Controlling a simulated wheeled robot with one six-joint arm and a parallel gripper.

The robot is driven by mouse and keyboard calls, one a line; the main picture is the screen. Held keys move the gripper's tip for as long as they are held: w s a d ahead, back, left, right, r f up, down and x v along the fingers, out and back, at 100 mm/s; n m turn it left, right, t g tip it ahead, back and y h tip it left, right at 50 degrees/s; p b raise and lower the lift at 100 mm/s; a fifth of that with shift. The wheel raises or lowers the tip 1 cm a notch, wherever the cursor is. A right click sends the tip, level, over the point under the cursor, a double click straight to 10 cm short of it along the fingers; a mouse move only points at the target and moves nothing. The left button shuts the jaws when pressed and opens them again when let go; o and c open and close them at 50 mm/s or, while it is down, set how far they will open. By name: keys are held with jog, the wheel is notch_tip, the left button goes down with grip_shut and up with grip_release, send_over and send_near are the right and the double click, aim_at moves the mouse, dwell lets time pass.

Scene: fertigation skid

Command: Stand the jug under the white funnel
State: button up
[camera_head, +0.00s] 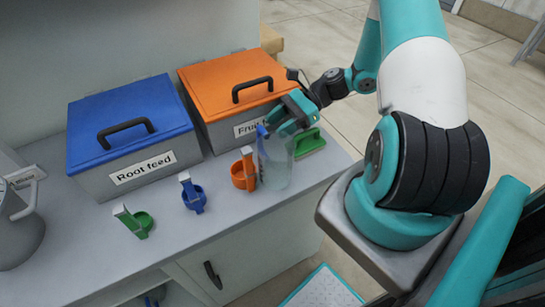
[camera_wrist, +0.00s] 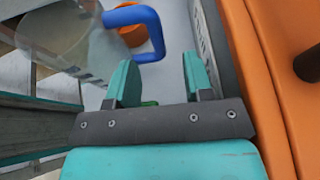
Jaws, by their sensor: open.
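The clear jug (camera_head: 275,165) stands upright on the grey counter, in front of the orange-lidded bin, and has a blue handle (camera_head: 262,131). In the wrist view the jug (camera_wrist: 62,32) is at the upper left, partly cut off by the frame. Its blue handle (camera_wrist: 152,30) lies just beyond my fingertips. My gripper (camera_head: 274,122) is above and behind the jug at the handle side. In the wrist view my gripper (camera_wrist: 160,75) is open with nothing between its fingers. I see no white funnel in either view.
A blue-lidded bin (camera_head: 130,125) marked "Root feed" and an orange-lidded bin (camera_head: 230,85) stand along the wall. Green (camera_head: 140,222), blue (camera_head: 194,197) and orange (camera_head: 243,174) scoops lie in front. A green item (camera_head: 308,143) is right of the jug. A grey vessel (camera_head: 18,235) is far left.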

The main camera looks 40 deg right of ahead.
aim_at(264, 135)
jog(key=p+x, duration=0.1)
jog(key=x, duration=0.4)
jog(key=shift+s, duration=0.1)
grip_shut()
